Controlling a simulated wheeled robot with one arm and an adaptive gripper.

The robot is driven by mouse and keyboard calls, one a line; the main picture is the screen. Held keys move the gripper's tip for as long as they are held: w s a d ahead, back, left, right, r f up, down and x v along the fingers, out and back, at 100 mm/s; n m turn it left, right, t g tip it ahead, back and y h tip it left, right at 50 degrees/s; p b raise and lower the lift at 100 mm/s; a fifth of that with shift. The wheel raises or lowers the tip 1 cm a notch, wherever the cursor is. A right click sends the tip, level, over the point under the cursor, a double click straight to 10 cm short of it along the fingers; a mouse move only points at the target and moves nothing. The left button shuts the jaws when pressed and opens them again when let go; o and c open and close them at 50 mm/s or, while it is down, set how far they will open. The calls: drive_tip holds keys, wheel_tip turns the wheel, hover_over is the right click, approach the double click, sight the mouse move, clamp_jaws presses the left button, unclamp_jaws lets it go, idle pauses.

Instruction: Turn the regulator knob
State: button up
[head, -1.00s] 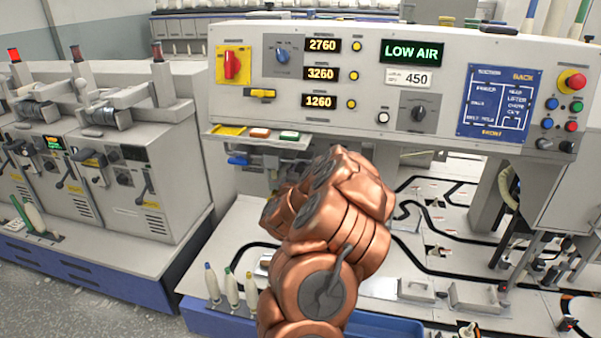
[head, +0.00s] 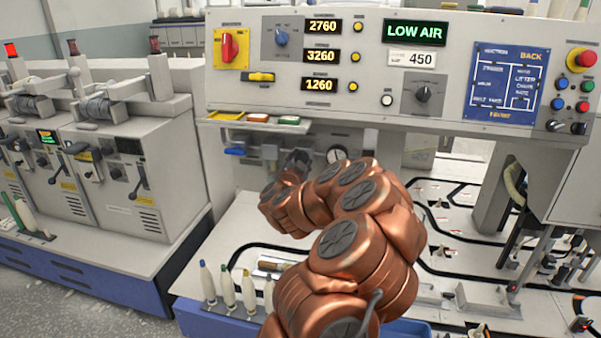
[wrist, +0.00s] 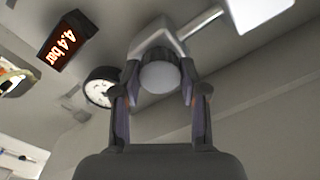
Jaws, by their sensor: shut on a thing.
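The regulator knob (wrist: 160,76) is a round grey cap in the wrist view, below a light grey housing (wrist: 158,38). My gripper (wrist: 160,88) is shut on it, with one finger on each side. A round pressure gauge (wrist: 101,87) with a white dial sits just left of it. A dark display (wrist: 68,39) reads 4.4 bar in orange. In the head view, the gauge (head: 337,154) shows under the control panel. My arm reaches in beside it, and I cannot make out the knob there.
The control panel (head: 300,100) overhangs the work area, and its green screen (head: 415,31) reads LOW AIR. Several bobbins (head: 228,287) stand at the front edge. Grey machine units (head: 100,165) stand on the left. The white deck (head: 455,250) with black tracks lies to the right.

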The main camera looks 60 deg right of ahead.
drive_tip(key=m+b, duration=0.7)
drive_tip(key=shift+f+m+b, duration=0.15)
drive_tip(key=shift+m+b, duration=0.15)
drive_tip(key=shift+b, duration=0.1)
idle(0.4)
drive_tip(key=o, duration=1.1)
drive_tip(key=shift+o, duration=0.2)
drive_tip(key=shift+s+a, duration=0.1)
drive_tip(key=shift+a, duration=0.05)
drive_tip(key=v, duration=0.7)
